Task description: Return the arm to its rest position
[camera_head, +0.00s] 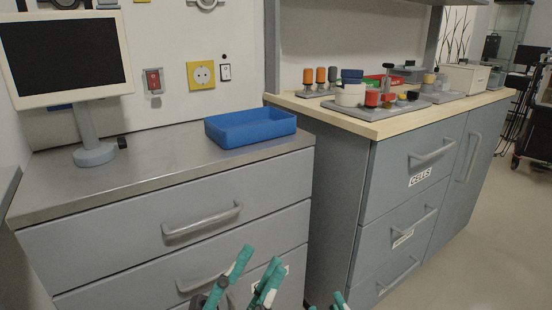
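My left gripper (260,262) shows at the bottom middle of the head view, in front of the grey drawer fronts. Its two teal fingers point up and stand apart, with nothing between them. My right gripper (340,301) shows only as a small teal tip at the bottom edge, right of the left one. The rest of it is cut off, so its opening cannot be told. Both arms are mostly out of the picture.
A steel-topped drawer cabinet (165,145) holds a blue tray (250,138) and a monitor (75,60) on a stand. Right of it, a wood-topped cabinet (375,128) carries several coloured parts. Drawer handles (203,222) stick out. Open floor (470,260) lies at right.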

